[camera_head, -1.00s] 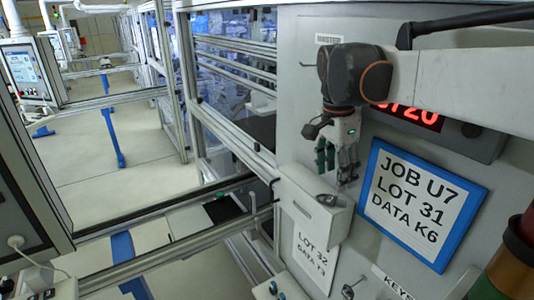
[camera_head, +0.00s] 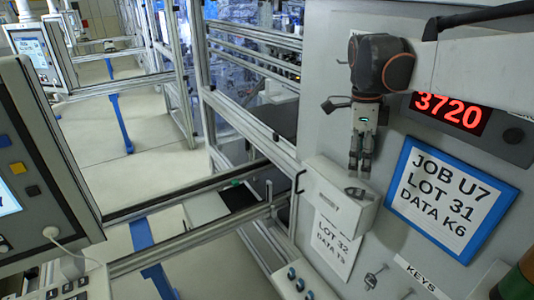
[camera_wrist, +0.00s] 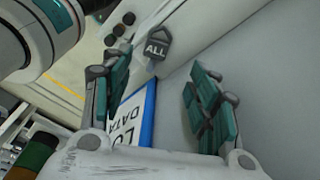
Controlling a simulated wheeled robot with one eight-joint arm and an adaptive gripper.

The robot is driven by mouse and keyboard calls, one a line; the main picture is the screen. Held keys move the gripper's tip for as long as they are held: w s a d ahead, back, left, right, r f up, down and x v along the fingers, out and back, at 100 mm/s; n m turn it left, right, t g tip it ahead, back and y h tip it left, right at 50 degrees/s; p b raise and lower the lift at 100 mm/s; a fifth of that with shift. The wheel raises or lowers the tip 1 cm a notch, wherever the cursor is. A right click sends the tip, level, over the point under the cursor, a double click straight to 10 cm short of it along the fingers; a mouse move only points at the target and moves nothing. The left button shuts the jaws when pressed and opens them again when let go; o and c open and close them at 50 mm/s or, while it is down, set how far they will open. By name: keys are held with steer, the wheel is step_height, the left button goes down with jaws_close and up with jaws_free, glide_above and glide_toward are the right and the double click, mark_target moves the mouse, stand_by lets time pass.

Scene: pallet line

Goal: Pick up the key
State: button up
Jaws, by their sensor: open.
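A small grey key (camera_head: 375,278) hangs on the wall panel at the lower right of the head view, beside the KEYS label. The wrist view shows a grey key-shaped tag marked ALL (camera_wrist: 156,47), beyond the fingers. I cannot tell whether it is the same item or the dark grey piece (camera_head: 355,192) on top of the wall box. My gripper (camera_head: 361,163) is open and empty, pointing down just above that box. In the wrist view its green-padded fingers (camera_wrist: 162,98) stand well apart, with nothing between them.
The pale wall box (camera_head: 340,208) sits directly under my gripper. A blue-framed sign (camera_head: 445,195) is right of it, below a red display (camera_head: 450,110). Buttons (camera_head: 300,284) are at the bottom. Metal rails (camera_head: 200,238) cross on the left.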

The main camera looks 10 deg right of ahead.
mark_target(359, 192)
steer(key=shift+s+a+f, duration=0.1)
steer(key=shift+s+f, duration=0.05)
steer(key=shift+f, duration=0.75)
steer(key=shift+s+d+f+p, duration=0.15)
steer(key=shift+f+p, duration=0.1)
steer(key=shift+f, duration=0.65)
steer(key=shift+s+d+f+p, duration=0.1)
steer(key=shift+f+p, duration=0.1)
steer(key=shift+f, duration=0.75)
steer(key=shift+s+d+f+p, duration=0.15)
steer(key=shift+f+p, duration=0.1)
steer(key=shift+f, duration=0.65)
steer(key=c, duration=1.1)
steer(key=shift+a+r, duration=0.1)
